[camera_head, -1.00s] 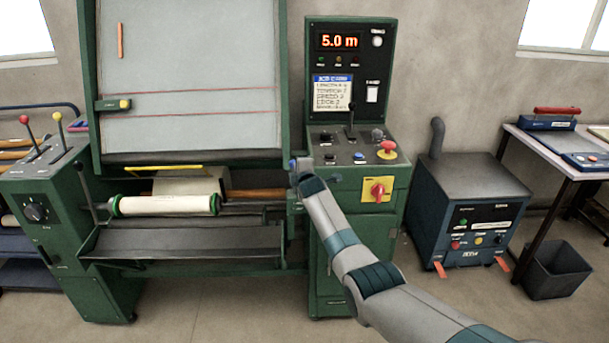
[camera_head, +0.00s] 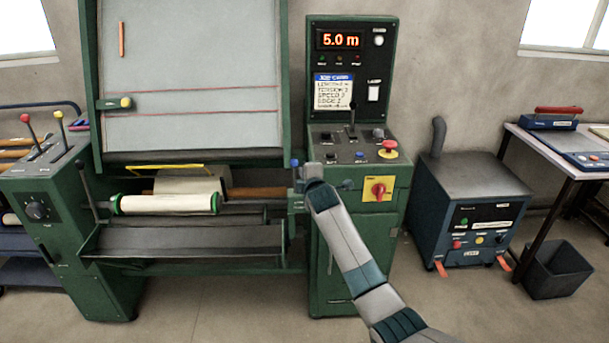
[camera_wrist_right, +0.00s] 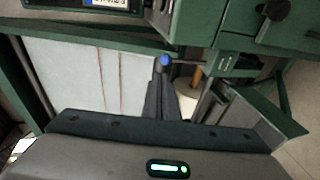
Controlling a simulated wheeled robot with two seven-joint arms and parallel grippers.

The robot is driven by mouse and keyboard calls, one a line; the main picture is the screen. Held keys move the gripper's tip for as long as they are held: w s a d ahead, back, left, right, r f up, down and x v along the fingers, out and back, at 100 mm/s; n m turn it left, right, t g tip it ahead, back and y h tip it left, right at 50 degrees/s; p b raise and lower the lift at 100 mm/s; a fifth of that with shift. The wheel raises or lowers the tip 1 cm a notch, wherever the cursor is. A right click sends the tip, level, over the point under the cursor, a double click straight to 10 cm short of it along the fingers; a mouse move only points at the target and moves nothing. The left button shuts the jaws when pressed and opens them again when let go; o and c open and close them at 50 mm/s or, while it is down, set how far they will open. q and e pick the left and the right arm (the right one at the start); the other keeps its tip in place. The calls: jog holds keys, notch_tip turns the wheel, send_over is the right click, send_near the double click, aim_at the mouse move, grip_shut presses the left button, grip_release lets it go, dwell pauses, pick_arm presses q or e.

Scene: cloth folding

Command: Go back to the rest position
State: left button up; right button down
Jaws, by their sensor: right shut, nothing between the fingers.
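My right arm (camera_head: 345,240) comes in from the bottom right in the head view. Its wrist end (camera_head: 313,174) is in front of the green machine, just right of a blue knob (camera_head: 295,163). The fingers cannot be made out in that view. In the right wrist view my right gripper (camera_wrist_right: 163,98) is shut with nothing held. Its dark fingers point toward the blue knob (camera_wrist_right: 166,61); whether they touch it I cannot tell. My left gripper is not in view.
The green machine (camera_head: 185,239) has a white cloth roll (camera_head: 168,204) and an upright panel (camera_head: 190,60). A control console (camera_head: 335,148) shows 5.0 m. A blue unit (camera_head: 470,205), a table (camera_head: 560,150) and a bin (camera_head: 556,270) stand right. Floor in front is clear.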

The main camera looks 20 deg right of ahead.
jog(key=shift+s+r, duration=0.15)
jog(key=shift+s, duration=0.2)
dwell(0.3)
jog(key=s+f+m+g, duration=0.1)
jog(key=s+f, duration=0.3)
jog(key=f, duration=0.6)
jog(key=s+a+f+m+g, duration=0.15)
jog(key=s+f, duration=0.25)
jog(key=f, duration=0.6)
jog(key=s+f+m+g, duration=0.1)
jog(key=s+f, duration=0.3)
jog(key=f, duration=0.6)
jog(key=s+f+m+g+y, duration=0.1)
jog(key=s+f+m+g, duration=0.25)
jog(key=s+f, duration=1.5)
jog(key=s+a+f+m+g, duration=0.1)
jog(key=s+f+m+g, duration=0.1)
jog(key=s+f, duration=0.7)
jog(key=s+a+f+m+g, duration=0.1)
jog(key=s+f, duration=0.5)
jog(key=s, duration=0.7)
jog(key=s+f+m+g, duration=0.1)
jog(key=s+f+m, duration=0.1)
jog(key=s, duration=1.2)
jog(key=s+f+m+g+y, duration=0.1)
jog(key=s+f, duration=0.3)
jog(key=s, duration=1)
jog(key=shift+s+f+m+g, duration=0.3)
jog(key=shift+s+m+g, duration=0.1)
jog(key=shift+g, duration=0.3)
